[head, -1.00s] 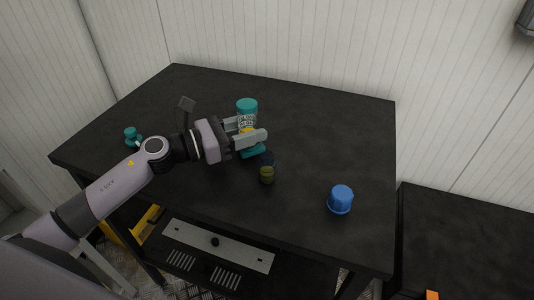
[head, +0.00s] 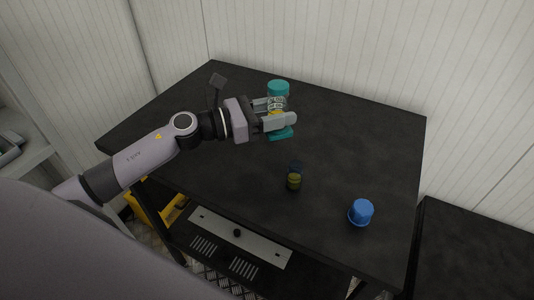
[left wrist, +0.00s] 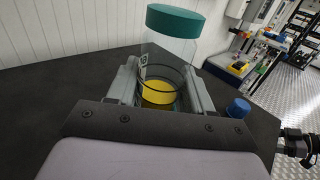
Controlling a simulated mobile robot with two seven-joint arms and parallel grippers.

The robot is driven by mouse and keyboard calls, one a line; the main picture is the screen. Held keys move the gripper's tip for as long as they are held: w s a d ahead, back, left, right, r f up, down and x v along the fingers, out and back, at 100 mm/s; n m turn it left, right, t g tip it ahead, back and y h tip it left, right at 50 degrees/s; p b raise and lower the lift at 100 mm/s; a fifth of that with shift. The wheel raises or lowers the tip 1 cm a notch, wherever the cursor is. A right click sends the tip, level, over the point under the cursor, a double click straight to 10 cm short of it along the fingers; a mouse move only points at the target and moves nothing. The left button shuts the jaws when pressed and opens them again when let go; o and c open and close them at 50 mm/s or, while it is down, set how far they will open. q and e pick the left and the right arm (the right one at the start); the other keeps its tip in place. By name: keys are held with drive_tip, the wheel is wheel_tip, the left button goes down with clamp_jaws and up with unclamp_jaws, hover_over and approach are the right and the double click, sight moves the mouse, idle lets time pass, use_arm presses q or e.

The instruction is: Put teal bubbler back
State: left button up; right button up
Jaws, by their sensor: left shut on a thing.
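The teal bubbler (head: 278,88) is a clear jar with a teal lid, a printed label, yellow contents and a teal base. My left gripper (head: 279,112) is shut around its middle, with one finger on each side, and holds it roughly upright over the back part of the black table (head: 345,130). I cannot tell exactly how high its base is above the table. In the left wrist view the teal lid (left wrist: 176,20) and clear body stand up between the fingers, with the yellow contents low down.
A small dark piece with an olive lower part (head: 294,182) stands near the table's middle front. A blue ridged cap (head: 361,212) stands at the front right. A lower dark surface (head: 465,240) lies to the right. The table's right half is mostly clear.

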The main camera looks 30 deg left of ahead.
use_arm(q)
drive_tip(key=s+a+r+n+t+y+p, duration=0.4)
drive_tip(key=s+a+r+y, duration=0.1)
drive_tip(key=a+r, duration=0.6)
drive_tip(key=shift+y, duration=0.3)
drive_tip(key=f+b, duration=0.1)
drive_tip(key=f, duration=0.4)
drive_tip(key=d+f+b, duration=0.1)
drive_tip(key=f+b, duration=0.1)
drive_tip(key=f, duration=0.3)
drive_tip(key=f+b, duration=0.2)
drive_tip(key=f, duration=0.2)
drive_tip(key=shift+s+d+f, duration=0.1)
drive_tip(key=shift+d+f, duration=0.05)
drive_tip(key=shift+f, duration=0.25)
drive_tip(key=shift+f+b, duration=0.7)
drive_tip(key=shift+f, duration=1.25)
drive_tip(key=shift+f, duration=0.2)
drive_tip(key=o, duration=1.1)
drive_tip(key=shift+o, duration=0.2)
